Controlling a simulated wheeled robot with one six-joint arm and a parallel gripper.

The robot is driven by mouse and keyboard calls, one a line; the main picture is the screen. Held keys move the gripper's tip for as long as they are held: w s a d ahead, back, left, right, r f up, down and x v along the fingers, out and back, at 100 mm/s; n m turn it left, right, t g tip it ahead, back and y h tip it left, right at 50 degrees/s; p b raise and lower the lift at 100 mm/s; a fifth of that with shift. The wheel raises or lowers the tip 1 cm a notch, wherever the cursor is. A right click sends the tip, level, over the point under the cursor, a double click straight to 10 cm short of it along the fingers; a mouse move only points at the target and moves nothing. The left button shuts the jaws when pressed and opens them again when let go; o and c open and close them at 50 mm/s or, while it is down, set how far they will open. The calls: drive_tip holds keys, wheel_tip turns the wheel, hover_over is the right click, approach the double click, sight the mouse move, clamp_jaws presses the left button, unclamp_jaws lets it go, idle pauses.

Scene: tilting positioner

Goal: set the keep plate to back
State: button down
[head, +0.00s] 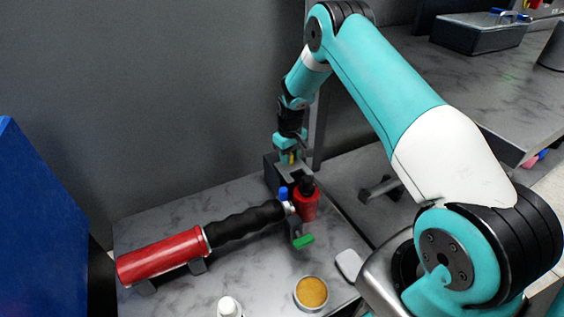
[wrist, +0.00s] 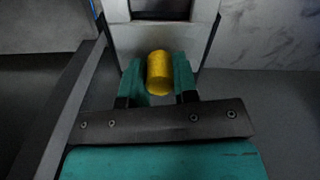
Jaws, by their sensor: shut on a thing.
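My gripper (head: 290,158) is at the back of the grey marbled bench, over a dark grey upright block (head: 270,172). In the wrist view its two teal fingers (wrist: 158,80) are shut on a short yellow cylinder (wrist: 159,72). The yellow cylinder shows only as a small patch in the head view. A pale grey bracket-like part (wrist: 160,35) lies just beyond the yellow cylinder in the wrist view. I cannot tell for certain which part is the keep plate, nor its setting; my gripper hides part of this area.
A red cylinder (head: 160,257) with a black ribbed grip (head: 245,222) lies in front, reaching a red-and-black upright part (head: 306,202) close to my gripper. A blue knob (head: 283,192), green tab (head: 303,241) and round tin (head: 311,292) are nearby. A grey wall (head: 150,90) stands behind.

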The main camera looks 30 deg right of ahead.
drive_tip(key=shift+w+r, duration=0.1)
drive_tip(key=shift+w, duration=0.2)
drive_tip(key=c, duration=0.9)
unclamp_jaws()
wheel_tip(320, 180, up, 17)
drive_tip(key=shift+r+p, duration=0.15)
drive_tip(key=shift+p, duration=0.9)
